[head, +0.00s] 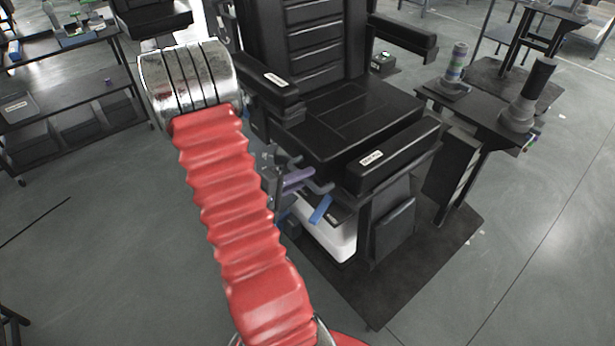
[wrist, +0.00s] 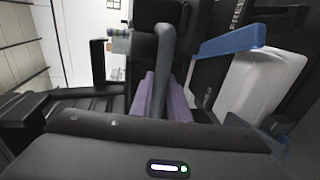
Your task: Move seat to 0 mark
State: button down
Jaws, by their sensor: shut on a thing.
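The black padded seat (head: 350,112) of a large chair fills the upper middle of the head view, with a tall backrest and two armrests. My gripper (head: 297,180) is beside the chair's near-left side, below seat level, partly hidden by my red arm. In the wrist view its purple fingers (wrist: 148,101) are shut on a grey lever (wrist: 165,52) that stands up between them. A blue lever (head: 321,209) is apart from the gripper, to its lower right; it also shows in the wrist view (wrist: 232,39). I cannot make out a 0 mark in either view.
A white rounded housing (head: 330,236) sits low under the seat, on a dark floor plate (head: 405,285). The near armrest (head: 395,155) overhangs right of the gripper. A side table (head: 480,105) with joysticks stands right. Floor at left is clear up to a shelf (head: 75,85).

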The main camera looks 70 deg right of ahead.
jog(key=shift+s+a+f, duration=0.15)
jog(key=shift+s+f, duration=0.1)
jog(key=shift+s, duration=0.05)
jog(key=c, duration=2)
grip_release()
jog(key=shift+s, duration=0.15)
jog(key=o, duration=0.3)
jog(key=shift+r, duration=0.1)
jog(key=shift+r, duration=0.1)
jog(key=shift+w+a+r, duration=0.15)
jog(key=shift+w+a, duration=0.2)
jog(key=shift+w, duration=0.15)
jog(key=v, duration=1.2)
jog(key=shift+w+a, duration=0.1)
jog(key=shift+a, duration=0.15)
